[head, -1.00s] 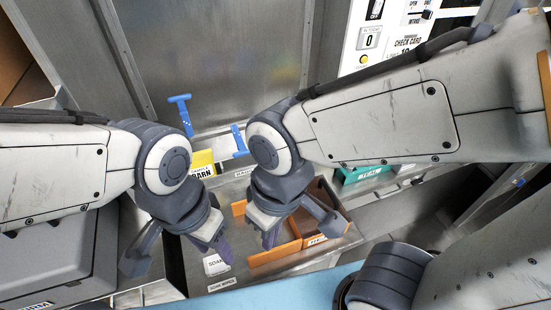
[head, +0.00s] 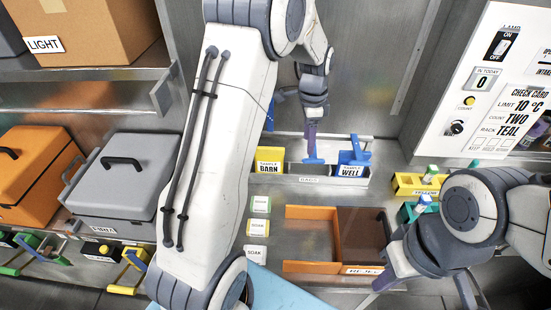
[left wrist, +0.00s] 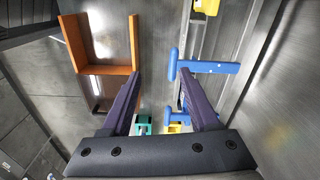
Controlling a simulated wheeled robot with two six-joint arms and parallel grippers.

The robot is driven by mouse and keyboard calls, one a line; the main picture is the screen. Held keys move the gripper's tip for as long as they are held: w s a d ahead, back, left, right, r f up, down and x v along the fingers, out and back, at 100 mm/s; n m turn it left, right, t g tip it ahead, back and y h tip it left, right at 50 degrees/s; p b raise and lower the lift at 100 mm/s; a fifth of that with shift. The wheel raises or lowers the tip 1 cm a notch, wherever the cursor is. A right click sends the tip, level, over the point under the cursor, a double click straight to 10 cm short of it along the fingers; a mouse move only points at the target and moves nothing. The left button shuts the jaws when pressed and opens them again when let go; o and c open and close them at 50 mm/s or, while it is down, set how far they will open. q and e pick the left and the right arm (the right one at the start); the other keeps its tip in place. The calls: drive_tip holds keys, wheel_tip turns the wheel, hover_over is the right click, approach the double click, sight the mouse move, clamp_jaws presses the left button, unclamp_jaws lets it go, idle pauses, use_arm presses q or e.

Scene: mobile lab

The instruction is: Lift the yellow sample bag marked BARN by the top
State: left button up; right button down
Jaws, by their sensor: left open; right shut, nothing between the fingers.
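The yellow sample bag marked BARN (head: 269,162) stands upright at the left end of a grey rack (head: 325,181) at the back. A yellow piece at the top of the left wrist view (left wrist: 206,6) looks like this bag. My left gripper (head: 311,146) is right of the bag and apart from it, above a blue T-shaped handle (head: 313,161). In the left wrist view its fingers (left wrist: 159,74) are spread and empty; the blue T handle (left wrist: 210,67) is by the right-hand fingertip. My right gripper (head: 425,281) is shut and empty at lower right.
A blue bag marked WELL (head: 351,171) stands at the rack's right end. An orange open bin (head: 312,212) lies in front. Yellow (head: 405,183) and teal holders are at right. A grey case (head: 115,178) is at left.

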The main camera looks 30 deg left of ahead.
use_arm(q)
drive_tip(key=m, duration=0.2)
hover_over(269, 152)
drive_tip(key=f, duration=0.4)
drive_tip(key=w+f, duration=0.1)
drive_tip(key=f, duration=0.1)
drive_tip(key=shift+f, duration=0.3)
drive_tip(key=f, duration=0.1)
drive_tip(key=f+p, duration=0.1)
drive_tip(key=f, duration=0.2)
drive_tip(key=shift+a+f+p, duration=0.25)
drive_tip(key=shift+p, duration=0.15)
drive_tip(key=f+p, duration=0.3)
drive_tip(key=f, duration=0.2)
drive_tip(key=shift+s+f, duration=0.2)
drive_tip(key=shift+f, duration=0.25)
drive_tip(key=shift+f+b, duration=0.25)
drive_tip(key=shift+b, duration=0.15)
drive_tip(key=shift+c, duration=0.3)
clamp_jaws()
